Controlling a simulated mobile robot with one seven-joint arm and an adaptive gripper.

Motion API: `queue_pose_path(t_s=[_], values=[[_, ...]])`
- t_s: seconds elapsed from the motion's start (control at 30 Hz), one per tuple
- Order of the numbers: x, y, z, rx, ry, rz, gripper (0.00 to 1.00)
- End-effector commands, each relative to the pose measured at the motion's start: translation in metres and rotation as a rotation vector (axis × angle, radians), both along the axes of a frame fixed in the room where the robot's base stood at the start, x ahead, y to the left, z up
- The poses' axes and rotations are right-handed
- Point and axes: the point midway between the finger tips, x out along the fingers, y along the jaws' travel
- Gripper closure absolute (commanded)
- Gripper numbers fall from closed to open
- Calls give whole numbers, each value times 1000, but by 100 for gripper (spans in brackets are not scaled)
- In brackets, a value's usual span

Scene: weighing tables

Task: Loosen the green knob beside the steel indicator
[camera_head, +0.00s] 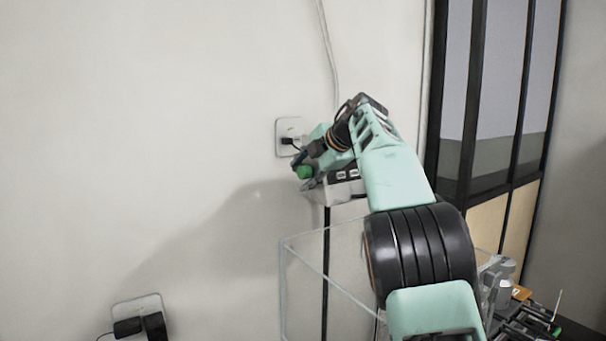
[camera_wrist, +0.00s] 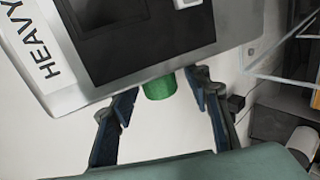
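The green knob (camera_head: 305,172) sticks out from the side of the steel indicator (camera_head: 342,190) mounted at the wall. In the wrist view the green knob (camera_wrist: 160,86) sits at the edge of the indicator's grey case (camera_wrist: 222,52), which has a dark screen and a "HEAVY" label. My gripper (camera_wrist: 160,90) is open, with one dark blue finger on each side of the knob. A gap shows between the knob and each fingertip. In the head view my gripper (camera_head: 304,160) is at the knob, and my arm hides part of the indicator.
A wall socket (camera_head: 288,136) with a plug and cable is just behind my gripper. A clear glass-walled box (camera_head: 305,290) stands below. Another socket (camera_head: 140,312) with dark plugs is at lower left. A dark-framed partition (camera_head: 470,100) rises at the right. The wall at left is clear.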

Motion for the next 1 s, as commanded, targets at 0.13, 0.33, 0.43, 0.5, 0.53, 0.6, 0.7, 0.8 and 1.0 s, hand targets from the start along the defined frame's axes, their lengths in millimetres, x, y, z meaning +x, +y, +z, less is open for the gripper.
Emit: queue_pose_path(t_s=[0.13, 0.33, 0.43, 0.5, 0.53, 0.6, 0.7, 0.8, 1.0], values=[[-1, -1, 1, 0, 0, -1, 56], [-15, -10, 15, 1, -2, -1, 56], [-29, -20, 28, 1, -4, -2, 56], [-40, -26, 37, 2, -4, -1, 56], [-44, -30, 40, 2, -2, -1, 56], [-54, -36, 48, 1, -3, -1, 56], [-65, -44, 58, 1, -2, -1, 56], [-74, -50, 65, 0, -1, 1, 56], [-81, -55, 70, 0, 0, 0, 56]])
